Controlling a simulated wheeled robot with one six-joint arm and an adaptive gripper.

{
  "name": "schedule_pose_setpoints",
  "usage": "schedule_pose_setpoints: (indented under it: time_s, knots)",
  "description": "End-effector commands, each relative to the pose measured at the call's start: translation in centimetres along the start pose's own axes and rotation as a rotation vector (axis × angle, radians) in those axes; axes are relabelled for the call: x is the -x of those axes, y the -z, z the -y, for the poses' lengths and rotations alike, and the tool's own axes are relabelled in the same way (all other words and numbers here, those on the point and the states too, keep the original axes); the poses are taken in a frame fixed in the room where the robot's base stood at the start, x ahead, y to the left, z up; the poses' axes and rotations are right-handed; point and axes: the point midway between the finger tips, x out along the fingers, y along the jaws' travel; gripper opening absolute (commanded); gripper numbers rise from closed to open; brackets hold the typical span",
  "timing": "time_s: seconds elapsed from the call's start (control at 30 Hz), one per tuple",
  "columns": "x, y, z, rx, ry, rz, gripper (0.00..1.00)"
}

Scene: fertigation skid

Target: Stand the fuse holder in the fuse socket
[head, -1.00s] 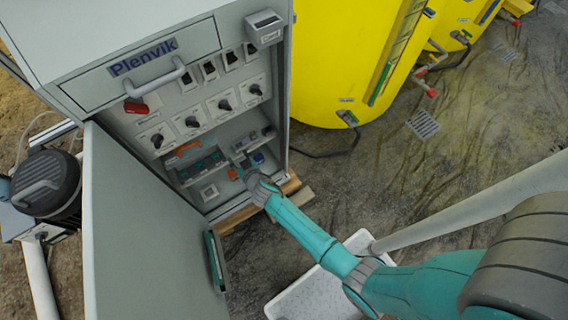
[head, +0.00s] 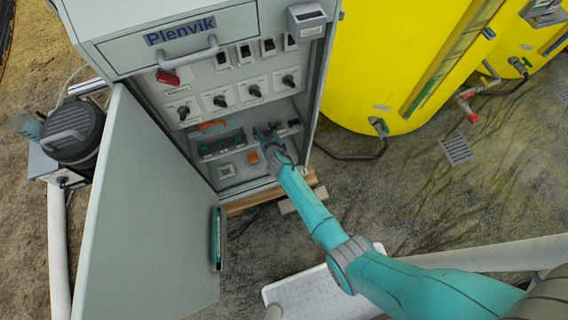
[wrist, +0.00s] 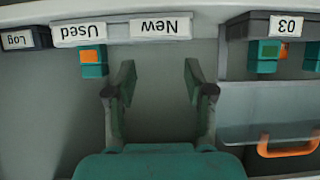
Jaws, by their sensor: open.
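My gripper (wrist: 160,92) is open in the wrist view, with only bare grey panel between its fingers. In the head view my gripper (head: 268,137) reaches into the lower bay of the cabinet. In the wrist view, which shows labels upside down, a teal block with an orange face (wrist: 93,60) is at the "Used" label, left of the fingers. Right of them, a dark base labelled 03 (wrist: 246,27) has a similar teal-and-orange block (wrist: 265,57) against it. I cannot tell which block is the fuse holder, or whether either is seated in a socket.
A clear cover with an orange handle (wrist: 288,149) lies right of the fingers. The "New" label (wrist: 160,26) is ahead. The open cabinet door (head: 150,210) stands left of my arm. A yellow tank (head: 400,60) is at the right. A small orange item (head: 253,157) sits beside the gripper.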

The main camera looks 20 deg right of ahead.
Motion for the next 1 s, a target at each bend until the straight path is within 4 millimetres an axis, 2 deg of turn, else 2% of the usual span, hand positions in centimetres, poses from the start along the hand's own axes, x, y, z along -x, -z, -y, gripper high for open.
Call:
schedule_pose_setpoints:
  time_s: [0.17,0.47,0.87,1.0]
  knots:
    - [-0.2,-0.7,0.1,0.000,0.002,0.003,0.53]
    - [2.3,-0.7,0.0,-0.002,0.002,0.002,0.53]
    - [8.6,-0.7,0.0,-0.001,0.003,0.002,0.53]
    - [10.6,-1.8,-0.5,0.000,0.009,0.002,0.53]
